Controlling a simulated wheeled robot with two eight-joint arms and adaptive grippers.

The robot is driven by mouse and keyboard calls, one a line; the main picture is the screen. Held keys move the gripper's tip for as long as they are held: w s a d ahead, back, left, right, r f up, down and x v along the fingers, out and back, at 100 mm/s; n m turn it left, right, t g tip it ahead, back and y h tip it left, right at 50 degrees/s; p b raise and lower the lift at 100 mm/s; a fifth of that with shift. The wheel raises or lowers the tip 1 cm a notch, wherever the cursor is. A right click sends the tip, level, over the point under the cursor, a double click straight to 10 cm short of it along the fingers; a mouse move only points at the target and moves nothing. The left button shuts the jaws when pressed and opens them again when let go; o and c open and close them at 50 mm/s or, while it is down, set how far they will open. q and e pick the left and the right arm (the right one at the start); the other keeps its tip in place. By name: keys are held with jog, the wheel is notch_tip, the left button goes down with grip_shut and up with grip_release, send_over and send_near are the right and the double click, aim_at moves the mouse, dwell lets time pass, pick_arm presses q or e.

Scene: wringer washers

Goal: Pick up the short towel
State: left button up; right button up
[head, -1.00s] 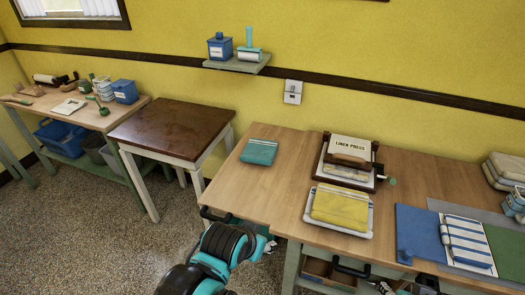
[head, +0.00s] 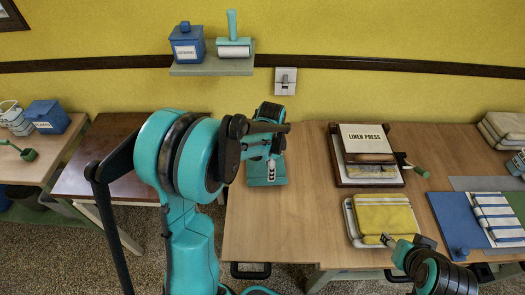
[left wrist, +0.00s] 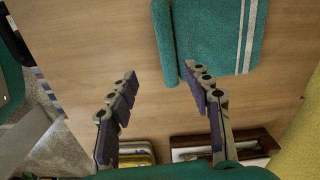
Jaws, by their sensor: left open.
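A small folded teal towel (head: 279,181) lies on the wooden table, partly hidden by my left arm in the head view. In the left wrist view the teal towel (left wrist: 208,38) has white stripes on its right side and a rolled edge on its left. My left gripper (left wrist: 163,78) is open and empty, with its fingertips just short of the rolled edge; the right finger is closest to it. It also shows above the towel in the head view (head: 270,165). My right gripper (head: 389,241) is at the lower right, near the yellow towel; its fingers are unclear.
A yellow towel (head: 384,216) lies on a white tray right of the teal one. Behind it stands the linen press (head: 364,140) with a green-knobbed crank. A blue mat (head: 452,222) and striped cloth (head: 498,215) lie farther right. Bare wood surrounds the teal towel.

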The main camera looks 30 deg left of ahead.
pick_arm(q)
jog(key=shift+w+a+f+b, duration=0.15)
jog(key=shift+f+b, duration=0.05)
jog(key=shift+f, duration=0.45)
jog(key=shift+w+a+f+b, duration=0.1)
jog(key=shift+w+f+b, duration=0.1)
jog(key=shift+f, duration=0.4)
jog(key=shift+s+d+f, duration=0.1)
jog(key=shift+f, duration=0.2)
jog(key=f, duration=0.1)
jog(key=f+b, duration=0.1)
jog(key=f, duration=0.1)
jog(key=a+f+b, duration=0.1)
jog(key=shift+w+f, duration=0.2)
jog(key=shift+w, duration=0.05)
jog(key=shift+d+f, duration=0.1)
jog(key=shift+f, duration=0.25)
grip_shut()
